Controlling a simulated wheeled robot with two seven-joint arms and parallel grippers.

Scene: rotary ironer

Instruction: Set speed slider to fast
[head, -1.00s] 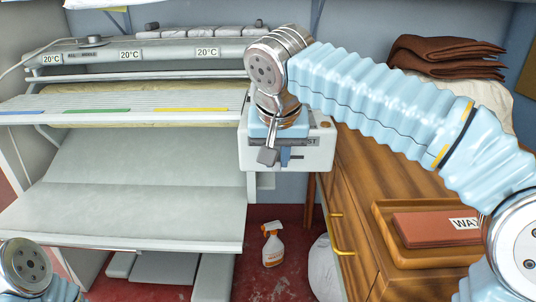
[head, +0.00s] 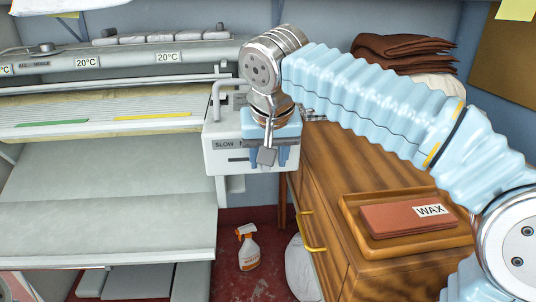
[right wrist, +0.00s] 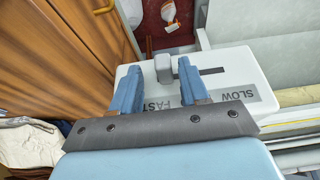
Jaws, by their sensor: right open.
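The speed slider has a grey knob (right wrist: 163,68) that shows between the two blue fingers of my right gripper (right wrist: 158,75). The fingers are open, one on each side of the knob; I cannot tell whether either touches it. The knob stands at the FAST label (right wrist: 160,105), and the dark slot (right wrist: 211,71) shows on the SLOW side. In the head view my right gripper (head: 268,150) is at the right part of the pale control box (head: 222,165), where SLOW is readable and FAST is hidden. My left gripper is not in view.
The ironer's flat grey board (head: 110,225) lies left of the box. A wooden cabinet (head: 335,195) with a tray and a WAX block (head: 405,218) stands to the right. A spray bottle (head: 248,247) stands on the red floor below.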

